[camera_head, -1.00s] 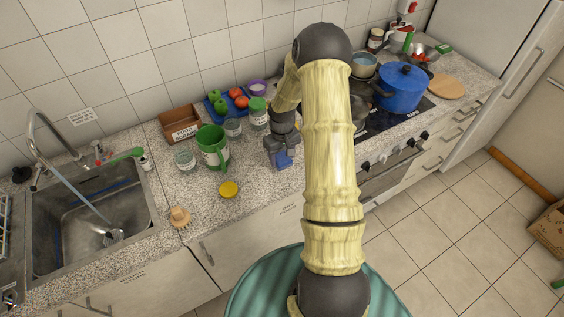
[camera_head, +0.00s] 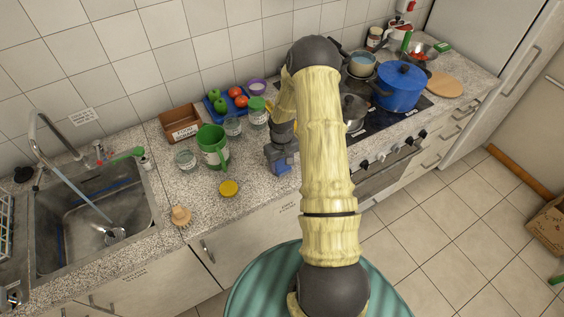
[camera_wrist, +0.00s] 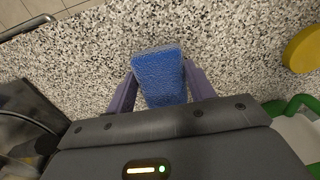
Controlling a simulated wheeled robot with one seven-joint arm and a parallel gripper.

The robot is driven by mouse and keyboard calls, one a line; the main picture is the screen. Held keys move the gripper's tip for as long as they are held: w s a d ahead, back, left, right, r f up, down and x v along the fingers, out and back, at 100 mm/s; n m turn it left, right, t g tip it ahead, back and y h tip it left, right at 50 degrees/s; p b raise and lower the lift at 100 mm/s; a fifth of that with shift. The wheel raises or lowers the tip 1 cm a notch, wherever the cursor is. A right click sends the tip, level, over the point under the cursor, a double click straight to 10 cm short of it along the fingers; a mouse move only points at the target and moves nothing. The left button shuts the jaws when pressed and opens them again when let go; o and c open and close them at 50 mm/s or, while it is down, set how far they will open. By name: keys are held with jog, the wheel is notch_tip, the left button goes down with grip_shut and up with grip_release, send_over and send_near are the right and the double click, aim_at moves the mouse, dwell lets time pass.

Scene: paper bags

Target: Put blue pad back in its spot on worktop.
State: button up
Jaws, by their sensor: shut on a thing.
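The blue pad (camera_wrist: 160,77) is between the two fingers of my gripper (camera_wrist: 160,88) in the wrist view, with speckled worktop behind it. My gripper is shut on it. In the head view my gripper (camera_head: 283,168) is over the worktop (camera_head: 205,190), to the right of the green mug and left of the stove. The pad is hardly visible there, and I cannot tell whether it touches the worktop.
A green mug (camera_head: 213,148), glass jars (camera_head: 185,159) and a yellow lid (camera_head: 229,188) stand left of my gripper. A blue tray (camera_head: 213,110) of fruit and vegetables is behind. A blue pot (camera_head: 401,88) is on the stove at right. The front worktop is mostly clear.

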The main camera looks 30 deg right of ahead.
aim_at(281, 165)
jog(key=shift+f, duration=0.2)
jog(key=o, duration=1)
jog(key=shift+r, duration=0.1)
notch_tip(281, 165, up, 12)
jog(key=b, duration=0.3)
jog(key=shift+b, duration=0.4)
jog(key=shift+r, duration=0.1)
jog(key=shift+w, duration=0.1)
